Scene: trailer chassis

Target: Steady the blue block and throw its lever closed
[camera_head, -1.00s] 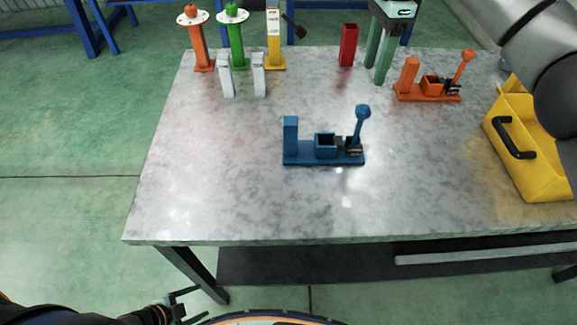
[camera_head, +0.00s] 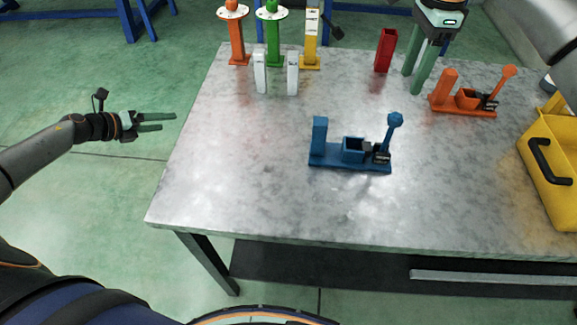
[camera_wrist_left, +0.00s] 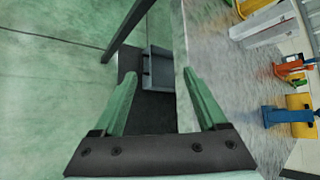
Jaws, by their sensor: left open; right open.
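The blue block (camera_head: 325,160) stands on the grey table, a flat base with a post at its left end and an open box in the middle. Its lever (camera_head: 391,135) stands nearly upright at the right end, topped by a knob. Part of the blue block also shows at the right of the left wrist view (camera_wrist_left: 290,115). My left gripper (camera_head: 175,121) is open and empty, left of the table edge and well apart from the block. My right gripper (camera_head: 416,70) is open, fingers pointing down, over the back of the table, behind the block.
An orange block with a similar lever (camera_head: 463,108) stands at right. A yellow toolbox (camera_head: 558,195) is at the right edge. A red post (camera_head: 385,51), white posts (camera_head: 292,74) and orange, green and yellow stands line the back. The table (camera_head: 235,190) is clear left of the blue block.

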